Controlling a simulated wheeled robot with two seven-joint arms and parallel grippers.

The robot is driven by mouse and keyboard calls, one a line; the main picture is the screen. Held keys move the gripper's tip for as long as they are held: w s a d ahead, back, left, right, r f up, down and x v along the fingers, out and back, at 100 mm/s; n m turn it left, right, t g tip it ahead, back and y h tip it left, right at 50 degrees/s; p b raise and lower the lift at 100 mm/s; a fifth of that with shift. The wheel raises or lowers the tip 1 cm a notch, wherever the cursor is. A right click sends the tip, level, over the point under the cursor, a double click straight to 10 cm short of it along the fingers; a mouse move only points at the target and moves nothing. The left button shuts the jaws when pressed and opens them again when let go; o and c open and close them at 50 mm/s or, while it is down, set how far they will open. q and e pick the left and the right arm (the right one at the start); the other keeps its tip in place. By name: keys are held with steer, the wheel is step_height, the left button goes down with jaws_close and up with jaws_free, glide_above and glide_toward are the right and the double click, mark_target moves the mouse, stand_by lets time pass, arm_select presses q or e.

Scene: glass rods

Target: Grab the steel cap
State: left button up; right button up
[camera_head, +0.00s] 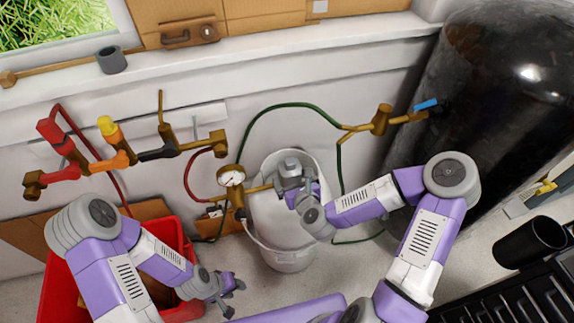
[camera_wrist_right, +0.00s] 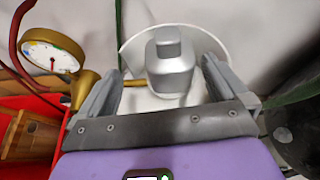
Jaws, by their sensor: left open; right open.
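The steel cap (camera_wrist_right: 172,72) is a grey, stepped block with a smaller knob on top. In the right wrist view it shows between the two fingers of my open right gripper (camera_wrist_right: 163,88), with gaps on both sides. In the head view the cap (camera_head: 290,166) is above the white bucket (camera_head: 285,256), partly hidden by my right gripper (camera_head: 291,186). I cannot tell what supports it. My left gripper (camera_head: 229,287) is open and empty, low beside the red bin.
A pressure gauge (camera_head: 231,176) on brass piping stands just left of the bucket. A green hose (camera_head: 290,105) loops behind it. The red bin (camera_head: 180,238) is at the left. A dark tank (camera_head: 480,90) stands at the right.

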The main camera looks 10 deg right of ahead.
mark_target(292, 168)
steer(key=shift+w+d+r+m, duration=0.2)
steer(key=shift+w+d+m, duration=0.05)
steer(key=shift+w+m, duration=0.15)
steer(key=shift+w, duration=0.3)
steer(key=b+x, duration=0.1)
steer(key=x, duration=0.2)
steer(key=b+x, duration=0.1)
steer(key=x, duration=0.1)
steer(key=shift+w+d+f+b, duration=0.1)
steer(key=shift+d+f+b, duration=0.25)
steer(key=shift+f, duration=0.05)
steer(key=shift+w+f, duration=0.15)
steer(key=shift+w, duration=0.4)
steer(key=c, duration=1)
